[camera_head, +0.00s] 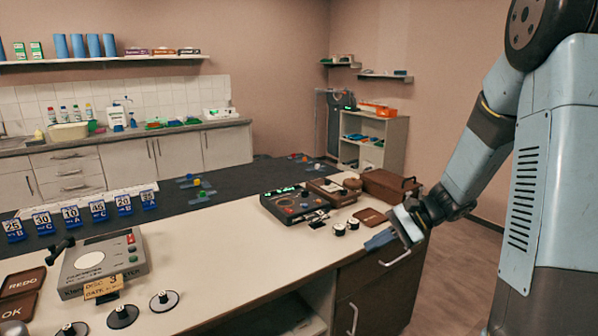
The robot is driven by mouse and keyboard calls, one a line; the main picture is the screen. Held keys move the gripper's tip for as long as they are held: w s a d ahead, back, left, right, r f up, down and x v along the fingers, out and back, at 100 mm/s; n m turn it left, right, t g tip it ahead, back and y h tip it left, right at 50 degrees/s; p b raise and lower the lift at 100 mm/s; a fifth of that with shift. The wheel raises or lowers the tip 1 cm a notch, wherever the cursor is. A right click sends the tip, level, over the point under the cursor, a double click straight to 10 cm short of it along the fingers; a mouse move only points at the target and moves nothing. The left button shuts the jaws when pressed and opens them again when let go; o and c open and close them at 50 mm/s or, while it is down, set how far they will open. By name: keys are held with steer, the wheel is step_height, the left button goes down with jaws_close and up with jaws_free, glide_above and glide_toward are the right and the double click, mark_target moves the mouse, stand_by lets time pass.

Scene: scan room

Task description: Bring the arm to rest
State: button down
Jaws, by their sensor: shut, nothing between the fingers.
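My arm comes down from the upper right of the head view, bent at the elbow. My gripper (407,226) is at its lower end, shut and empty, by the right end of the long counter (235,238). It hangs low over the counter's edge, just above a metal drawer handle (396,258). I cannot tell whether it touches anything there.
Near the gripper are a brown box (389,186), a brown plate (369,216) and a dark device (294,204). A grey scale-like device (104,262), black discs (123,316) and blue number tags (70,214) stand farther left. Open floor (452,265) lies right of the counter.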

steer(key=s+d+r+n+t+h, duration=0.2)
steer(key=s+r+n+h, duration=0.3)
steer(key=s+r, duration=0.3)
steer(key=s+d+r+n+t+h, duration=0.2)
steer(key=s+r+h, duration=0.4)
steer(key=s, duration=0.5)
steer(key=shift+s+d+r+n+t, duration=0.4)
steer(key=shift+r+n+t, duration=0.5)
steer(key=shift+n, duration=0.5)
steer(key=shift+a+r, duration=0.1)
